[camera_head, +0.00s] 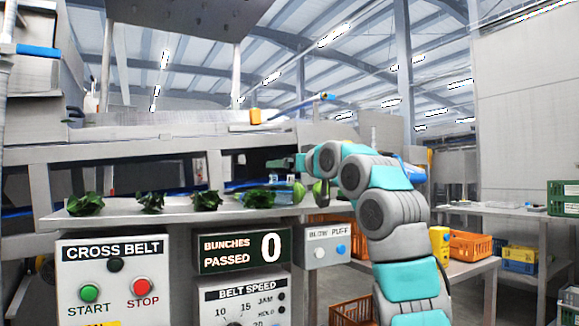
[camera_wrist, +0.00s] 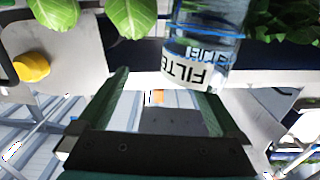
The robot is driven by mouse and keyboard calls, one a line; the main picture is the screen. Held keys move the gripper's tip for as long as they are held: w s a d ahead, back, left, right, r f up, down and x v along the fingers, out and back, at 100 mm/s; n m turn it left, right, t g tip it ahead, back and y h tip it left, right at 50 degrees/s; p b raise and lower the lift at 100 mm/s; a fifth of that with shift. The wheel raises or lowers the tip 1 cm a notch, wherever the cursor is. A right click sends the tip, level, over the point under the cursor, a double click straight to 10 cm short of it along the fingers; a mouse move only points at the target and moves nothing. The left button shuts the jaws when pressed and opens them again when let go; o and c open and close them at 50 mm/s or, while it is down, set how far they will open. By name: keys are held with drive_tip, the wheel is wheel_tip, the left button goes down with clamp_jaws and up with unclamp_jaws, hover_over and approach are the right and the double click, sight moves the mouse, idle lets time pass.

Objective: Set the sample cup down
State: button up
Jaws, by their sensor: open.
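A clear bluish cup (camera_wrist: 208,45) with a white label, its letters upside down and reading "FILTE", shows at the top of the wrist view. It looks like the sample cup. In the head view a pale, clear shape (camera_head: 281,178) on the shelf beside the greens may be the same cup; it is small and partly hidden. My gripper (camera_wrist: 165,88) is open, with nothing between its dark green fingers. The cup is beyond the fingertips and apart from them. In the head view my gripper (camera_head: 287,163) is above the shelf near the greens.
Several leafy bunches, one here (camera_head: 151,203), stand along the metal shelf (camera_head: 178,210). A control panel (camera_head: 113,280) and a "bunches passed" display reading 0 (camera_head: 240,250) are below it. Orange crates (camera_head: 470,245) stand on a table at right. A yellow object (camera_wrist: 32,66) shows in the wrist view.

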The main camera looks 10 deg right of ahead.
drive_tip(key=b+v, duration=0.2)
drive_tip(key=v, duration=1)
drive_tip(key=shift+r+b, duration=0.3)
drive_tip(key=shift+b, duration=0.05)
drive_tip(key=shift+s+d, duration=0.1)
